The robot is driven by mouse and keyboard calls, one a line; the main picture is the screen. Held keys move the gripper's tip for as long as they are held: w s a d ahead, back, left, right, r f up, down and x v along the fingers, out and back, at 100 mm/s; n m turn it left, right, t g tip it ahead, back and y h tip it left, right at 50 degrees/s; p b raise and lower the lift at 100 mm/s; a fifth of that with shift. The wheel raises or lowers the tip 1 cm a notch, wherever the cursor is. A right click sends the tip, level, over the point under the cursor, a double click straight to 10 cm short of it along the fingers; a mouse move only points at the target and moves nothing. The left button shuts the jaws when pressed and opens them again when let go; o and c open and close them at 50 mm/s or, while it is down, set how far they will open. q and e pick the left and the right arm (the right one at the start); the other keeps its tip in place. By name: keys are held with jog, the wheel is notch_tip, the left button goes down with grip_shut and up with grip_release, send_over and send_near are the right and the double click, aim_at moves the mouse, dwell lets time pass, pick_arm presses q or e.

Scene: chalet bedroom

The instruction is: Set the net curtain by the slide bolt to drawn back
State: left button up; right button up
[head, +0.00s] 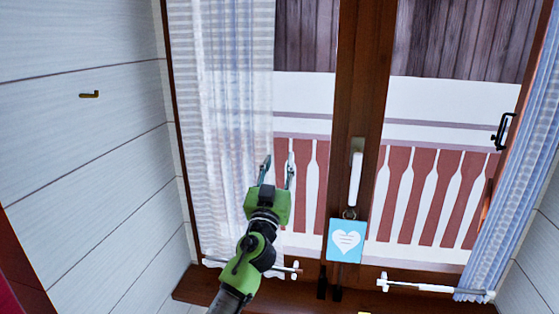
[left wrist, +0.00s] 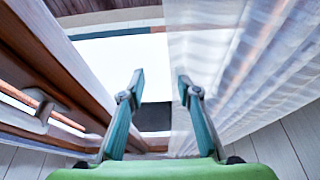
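A white net curtain (head: 225,110) hangs spread over the left part of the left window pane, its free edge near the pane's middle. My left gripper (head: 278,165) is open in front of that edge. In the left wrist view, the open fingers (left wrist: 160,80) point toward the window; the curtain (left wrist: 235,65) is at the right and its edge lines up between the fingertips. I cannot tell whether they touch it. A bluish curtain (head: 515,190) hangs gathered at the right pane's outer side. A black metal fitting (head: 503,131), perhaps the slide bolt, is beside it. My right gripper is not in view.
A white window handle (head: 355,178) sits on the brown middle post, with a blue heart tag (head: 346,240) hanging below. White rods (head: 250,266) (head: 430,287) cross low on both panes. A small brass hook (head: 89,94) is on the left plank wall.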

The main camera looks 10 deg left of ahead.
pick_arm(q)
jog(key=shift+w, duration=0.1)
grip_shut()
jog(key=shift+a, duration=0.15)
jog(key=a, duration=1.7)
jog(key=shift+s+a, duration=0.3)
jog(key=shift+s, duration=0.05)
jog(key=shift+c, duration=0.9)
grip_release()
jog(key=shift+o, duration=0.9)
jog(key=shift+a, duration=0.2)
